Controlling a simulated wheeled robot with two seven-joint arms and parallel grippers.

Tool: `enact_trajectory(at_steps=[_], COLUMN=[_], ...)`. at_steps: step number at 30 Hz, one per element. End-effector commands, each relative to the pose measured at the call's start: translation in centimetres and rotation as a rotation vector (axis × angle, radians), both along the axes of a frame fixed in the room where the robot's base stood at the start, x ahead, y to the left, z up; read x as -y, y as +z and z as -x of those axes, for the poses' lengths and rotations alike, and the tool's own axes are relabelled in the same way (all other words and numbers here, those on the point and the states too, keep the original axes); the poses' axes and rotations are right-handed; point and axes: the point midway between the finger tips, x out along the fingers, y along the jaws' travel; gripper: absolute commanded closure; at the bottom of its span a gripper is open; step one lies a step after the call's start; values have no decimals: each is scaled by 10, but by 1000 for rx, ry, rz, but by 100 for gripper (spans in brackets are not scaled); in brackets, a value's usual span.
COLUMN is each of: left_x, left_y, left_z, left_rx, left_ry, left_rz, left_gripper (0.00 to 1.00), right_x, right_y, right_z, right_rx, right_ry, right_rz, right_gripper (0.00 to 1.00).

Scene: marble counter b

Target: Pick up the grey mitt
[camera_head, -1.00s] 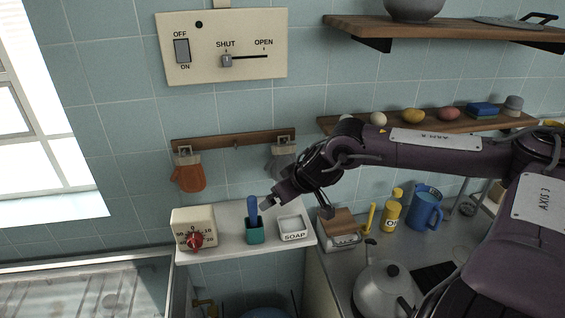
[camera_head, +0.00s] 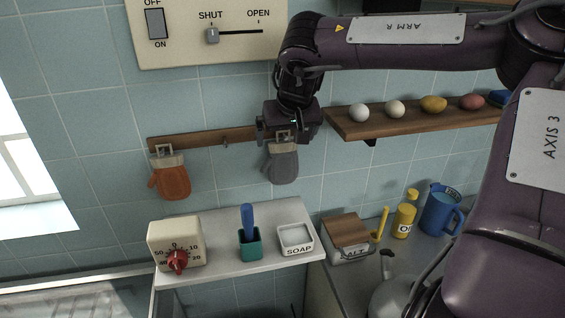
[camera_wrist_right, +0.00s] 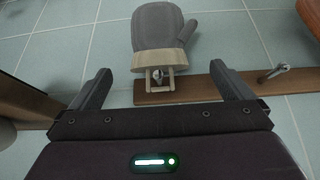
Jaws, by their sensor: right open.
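The grey mitt (camera_head: 283,164) hangs from the right end of a wooden peg rail (camera_head: 205,141) on the tiled wall. In the right wrist view the grey mitt (camera_wrist_right: 160,27) has a beige cuff and a pale square loop over a peg. My right gripper (camera_head: 275,135) is at the rail, at the top of the mitt. In the right wrist view its two fingers (camera_wrist_right: 168,88) are wide apart, with the loop between and beyond them. Nothing is held. My left gripper is not in view.
An orange mitt (camera_head: 170,180) hangs at the rail's left end, with a bare peg (camera_head: 225,142) between. Below, a white shelf (camera_head: 215,266) holds a timer (camera_head: 175,243), a teal cup (camera_head: 249,247) and a soap dish (camera_head: 295,238). A wooden shelf (camera_head: 400,118) with several egg-shaped things is at right.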

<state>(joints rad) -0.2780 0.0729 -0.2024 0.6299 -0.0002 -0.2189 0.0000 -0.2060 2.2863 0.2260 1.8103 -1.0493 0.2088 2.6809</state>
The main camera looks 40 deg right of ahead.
Motion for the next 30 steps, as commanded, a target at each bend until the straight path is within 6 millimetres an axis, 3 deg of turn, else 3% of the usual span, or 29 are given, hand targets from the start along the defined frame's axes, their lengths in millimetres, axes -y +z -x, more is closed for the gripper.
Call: enact_trajectory(at_steps=[4, 8, 13, 18, 22, 30], left_x=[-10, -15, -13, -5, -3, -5], left_y=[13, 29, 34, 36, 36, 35], left_z=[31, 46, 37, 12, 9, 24], left_rx=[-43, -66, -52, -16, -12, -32], left_ry=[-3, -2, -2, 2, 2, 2], left_rz=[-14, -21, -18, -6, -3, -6], left_gripper=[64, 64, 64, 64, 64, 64], right_x=[4, 10, 14, 14, 14, 14], right_y=[-12, -29, -48, -52, -52, -52], right_z=[-4, -9, -18, -20, -20, -20], right_rx=[-5, -7, -3, 0, 1, 0], right_ry=[0, -1, -1, 0, 0, 0], right_rz=[0, -1, 1, -1, 0, -1], right_gripper=[0, 0, 0, 0, 0, 35])
